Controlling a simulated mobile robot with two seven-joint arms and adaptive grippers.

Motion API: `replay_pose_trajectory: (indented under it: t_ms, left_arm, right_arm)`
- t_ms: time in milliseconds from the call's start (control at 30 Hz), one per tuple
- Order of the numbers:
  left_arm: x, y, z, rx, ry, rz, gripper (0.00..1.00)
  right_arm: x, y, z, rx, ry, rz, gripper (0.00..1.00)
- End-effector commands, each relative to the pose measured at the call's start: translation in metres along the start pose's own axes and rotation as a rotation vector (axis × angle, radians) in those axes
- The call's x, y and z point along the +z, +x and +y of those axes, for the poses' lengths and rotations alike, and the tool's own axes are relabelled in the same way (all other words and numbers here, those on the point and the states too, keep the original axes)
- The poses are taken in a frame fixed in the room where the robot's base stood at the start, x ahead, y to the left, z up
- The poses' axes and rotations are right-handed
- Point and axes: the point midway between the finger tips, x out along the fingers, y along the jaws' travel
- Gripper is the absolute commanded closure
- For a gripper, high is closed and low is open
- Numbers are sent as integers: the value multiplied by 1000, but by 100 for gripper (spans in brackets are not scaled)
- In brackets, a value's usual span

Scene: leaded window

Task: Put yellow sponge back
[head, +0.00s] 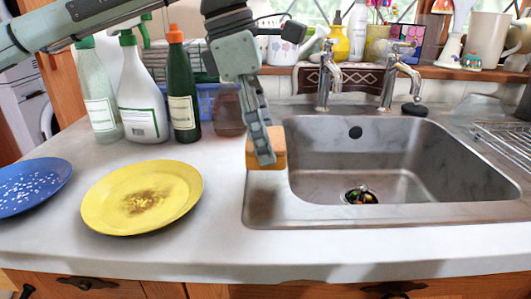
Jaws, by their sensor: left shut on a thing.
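The yellow sponge (279,148) is an orange-yellow block at the left rim of the steel sink (268,205). My left gripper (263,150) reaches down from above and is shut on the sponge. Its finger covers the middle of the sponge. I cannot tell whether the sponge touches the rim or hangs just above it. My right gripper is not in view.
A yellow plate (180,196) with a brown stain and a blue plate (30,182) lie on the counter at left. Several bottles, including a green one (181,95), stand behind them. Two taps (326,80) rise behind the sink. The front counter is clear.

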Motion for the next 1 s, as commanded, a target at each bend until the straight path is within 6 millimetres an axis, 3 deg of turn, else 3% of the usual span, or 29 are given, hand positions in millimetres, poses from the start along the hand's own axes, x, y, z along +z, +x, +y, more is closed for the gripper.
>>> replay_pose_trajectory:
  t_ms: [400, 967, 1000]
  left_arm:
    - [-10, 40, 0, 0, -1, 0, 37]
    - [-11, 43, 0, 0, -1, 0, 37]
    - [-11, 43, 0, 0, -1, 0, 23]
  right_arm:
    - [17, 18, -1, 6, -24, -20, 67]
    - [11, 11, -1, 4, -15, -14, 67]
    - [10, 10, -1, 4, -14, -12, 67]
